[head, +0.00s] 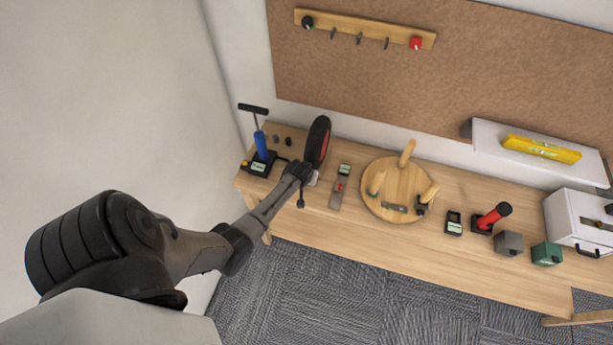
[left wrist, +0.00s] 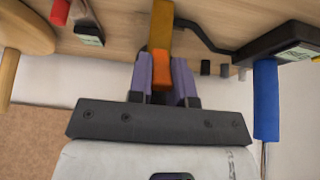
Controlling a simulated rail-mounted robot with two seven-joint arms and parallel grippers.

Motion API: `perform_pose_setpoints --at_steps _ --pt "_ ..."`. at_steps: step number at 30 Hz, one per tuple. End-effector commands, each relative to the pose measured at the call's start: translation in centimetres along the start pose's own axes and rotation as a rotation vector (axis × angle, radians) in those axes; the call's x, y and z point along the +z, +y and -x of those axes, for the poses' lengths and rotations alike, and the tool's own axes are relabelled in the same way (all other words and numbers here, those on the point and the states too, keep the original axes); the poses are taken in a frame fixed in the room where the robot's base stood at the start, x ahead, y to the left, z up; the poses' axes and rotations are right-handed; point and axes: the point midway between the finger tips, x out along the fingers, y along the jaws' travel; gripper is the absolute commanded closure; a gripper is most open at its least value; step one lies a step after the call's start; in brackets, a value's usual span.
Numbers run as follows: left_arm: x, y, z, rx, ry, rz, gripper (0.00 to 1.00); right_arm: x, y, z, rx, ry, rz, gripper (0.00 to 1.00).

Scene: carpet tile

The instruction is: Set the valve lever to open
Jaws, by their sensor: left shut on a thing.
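My left gripper (left wrist: 161,88) shows purple fingers in the left wrist view. They are shut on a small orange piece, which looks like the valve lever (left wrist: 161,84). A brass-coloured part (left wrist: 161,27) extends beyond it, and a black hose (left wrist: 203,38) runs from there towards the pump. In the head view my left gripper (head: 308,178) is at the table's left part, just in front of a black and red wheel (head: 318,140). My arm hides the lever there, so its angle is hard to tell. My right gripper is in neither view.
A blue pump (head: 262,146) stands left of the gripper. A flat labelled tool (head: 338,190) and a round wooden board with pegs (head: 381,207) lie to the right. Further right are a red-handled item (head: 493,216), small blocks and a white box (head: 575,222).

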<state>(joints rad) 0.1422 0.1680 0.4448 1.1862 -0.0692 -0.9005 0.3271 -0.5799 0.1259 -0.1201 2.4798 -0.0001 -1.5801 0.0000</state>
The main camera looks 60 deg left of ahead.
Motion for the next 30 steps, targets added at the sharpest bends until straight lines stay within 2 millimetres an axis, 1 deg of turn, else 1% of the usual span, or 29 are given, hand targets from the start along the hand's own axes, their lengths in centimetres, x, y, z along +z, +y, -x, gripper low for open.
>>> perform_pose_setpoints --at_steps 4,5,12,20,23,26,30 --pt "0.1 -0.1 -0.1 -0.001 -0.002 0.0 1.0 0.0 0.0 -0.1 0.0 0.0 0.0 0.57" --pt "0.1 -0.1 -0.1 -0.001 -0.001 0.0 0.78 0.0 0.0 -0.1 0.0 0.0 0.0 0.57" --pt "0.1 0.0 -0.1 -0.001 0.0 0.0 0.55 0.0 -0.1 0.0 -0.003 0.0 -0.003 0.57" --pt "0.0 0.0 0.1 0.0 0.0 0.0 0.55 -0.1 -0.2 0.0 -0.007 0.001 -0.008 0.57" --pt "0.0 0.0 0.5 0.0 0.0 0.0 0.55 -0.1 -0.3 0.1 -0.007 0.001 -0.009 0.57" --pt "0.0 0.0 1.6 0.0 0.002 -0.001 0.55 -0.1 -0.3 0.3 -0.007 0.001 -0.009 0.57" --pt "0.0 0.0 3.8 0.001 0.003 0.0 0.55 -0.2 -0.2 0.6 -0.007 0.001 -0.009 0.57"
